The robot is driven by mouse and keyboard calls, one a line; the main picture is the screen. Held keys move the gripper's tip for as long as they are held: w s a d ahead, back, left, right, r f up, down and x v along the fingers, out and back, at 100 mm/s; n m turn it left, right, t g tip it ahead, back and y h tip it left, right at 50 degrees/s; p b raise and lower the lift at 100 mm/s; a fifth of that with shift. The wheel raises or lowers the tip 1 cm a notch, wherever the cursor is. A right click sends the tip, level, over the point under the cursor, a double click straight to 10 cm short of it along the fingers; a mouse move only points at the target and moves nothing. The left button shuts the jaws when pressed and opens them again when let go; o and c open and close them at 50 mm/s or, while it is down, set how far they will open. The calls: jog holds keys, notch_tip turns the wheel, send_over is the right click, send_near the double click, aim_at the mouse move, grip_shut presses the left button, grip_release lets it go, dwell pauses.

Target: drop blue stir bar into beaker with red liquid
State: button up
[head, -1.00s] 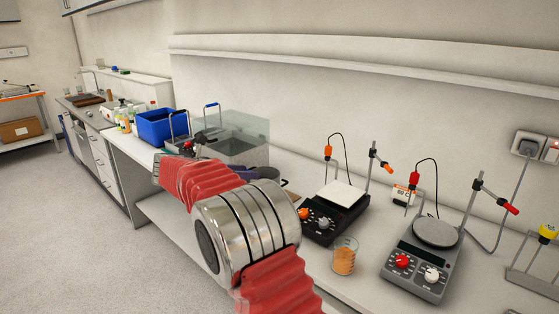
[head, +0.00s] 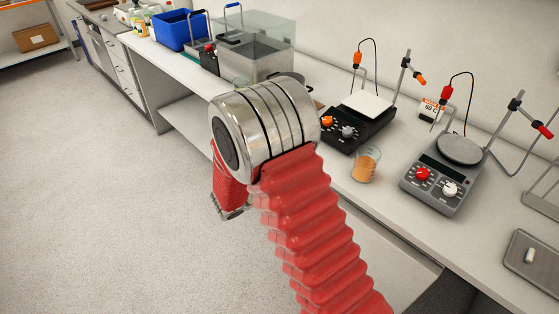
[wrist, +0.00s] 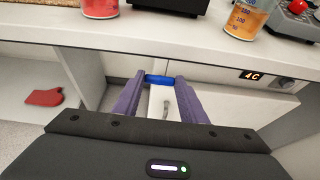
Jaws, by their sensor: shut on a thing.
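In the wrist view my gripper (wrist: 160,81) has purple fingers shut on the blue stir bar (wrist: 160,79), which lies crosswise between the tips. It is in front of the bench edge. The beaker with red liquid (wrist: 100,8) stands on the bench at the top left, cut off by the picture edge. In the head view my arm's red sleeve and metal joint fill the middle and hide the fingers and the stir bar. I cannot make out the red liquid there.
A beaker with orange liquid (head: 366,166) stands near the bench's front edge, also in the wrist view (wrist: 246,18). Behind are a black hotplate (head: 355,122) and a grey one (head: 440,175). A tray (head: 515,277) with a white bar is at right. Open floor lies left.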

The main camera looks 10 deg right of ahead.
jog(key=shift+n+t+y, duration=0.6)
jog(key=shift+n+t, duration=0.2)
jog(key=shift+n, duration=0.1)
jog(key=s+d, duration=0.1)
jog(key=s+d+f, duration=0.1)
jog(key=s+d, duration=0.1)
jog(key=shift+s+f, duration=0.2)
jog(key=shift+f, duration=0.1)
jog(key=shift+a, duration=0.15)
